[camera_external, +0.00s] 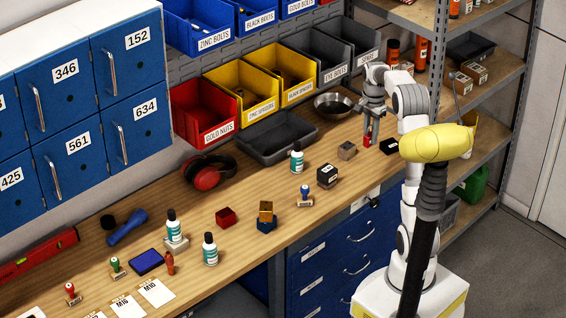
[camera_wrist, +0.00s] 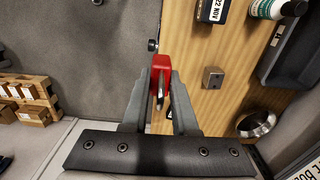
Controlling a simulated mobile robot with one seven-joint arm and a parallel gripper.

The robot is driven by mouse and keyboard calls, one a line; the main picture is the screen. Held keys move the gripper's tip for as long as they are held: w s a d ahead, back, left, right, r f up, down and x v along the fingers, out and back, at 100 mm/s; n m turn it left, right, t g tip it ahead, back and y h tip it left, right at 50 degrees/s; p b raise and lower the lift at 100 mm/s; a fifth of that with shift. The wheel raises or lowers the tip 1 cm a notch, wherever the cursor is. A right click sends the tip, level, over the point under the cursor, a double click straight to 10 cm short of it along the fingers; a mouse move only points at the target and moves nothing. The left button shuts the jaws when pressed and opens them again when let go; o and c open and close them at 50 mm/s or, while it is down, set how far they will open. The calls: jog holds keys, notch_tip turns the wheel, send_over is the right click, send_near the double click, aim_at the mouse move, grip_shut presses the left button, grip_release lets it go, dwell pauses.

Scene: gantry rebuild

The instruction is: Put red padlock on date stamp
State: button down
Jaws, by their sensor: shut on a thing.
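The red padlock (camera_external: 367,142) is between the fingertips of my gripper (camera_external: 369,133), near the right end of the workbench. In the wrist view the red padlock (camera_wrist: 160,64) is gripped between both fingers of my gripper (camera_wrist: 160,85), over the bench's edge. Its height above the bench is hard to tell. The date stamp (camera_external: 327,176) is a dark block with a white label, standing on the bench to the left and nearer the front edge. In the wrist view the date stamp (camera_wrist: 213,10) is at the top, apart from the padlock, partly cut off.
A grey metal block (camera_external: 347,150) stands between my gripper and the date stamp. A white bottle (camera_external: 297,161) and a blue-handled stamp (camera_external: 305,196) stand near the date stamp. A metal bowl (camera_external: 333,105) is behind, and a black item (camera_external: 389,147) lies to the right.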

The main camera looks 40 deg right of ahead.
jog(key=shift+w+a+r, duration=0.25)
jog(key=shift+a+r, duration=0.1)
jog(key=shift+a, duration=0.1)
jog(key=shift+w+a+f, duration=0.1)
jog(key=shift+w+a, duration=0.15)
jog(key=shift+a, duration=0.05)
jog(key=p, duration=0.1)
send_over(328, 168)
notch_tip(328, 168, down, 7)
jog(key=shift+s+r, duration=0.1)
jog(key=shift+r, duration=0.05)
jog(key=shift+f, duration=2)
jog(key=shift+f, duration=0.15)
jog(key=c, duration=0.7)
grip_release()
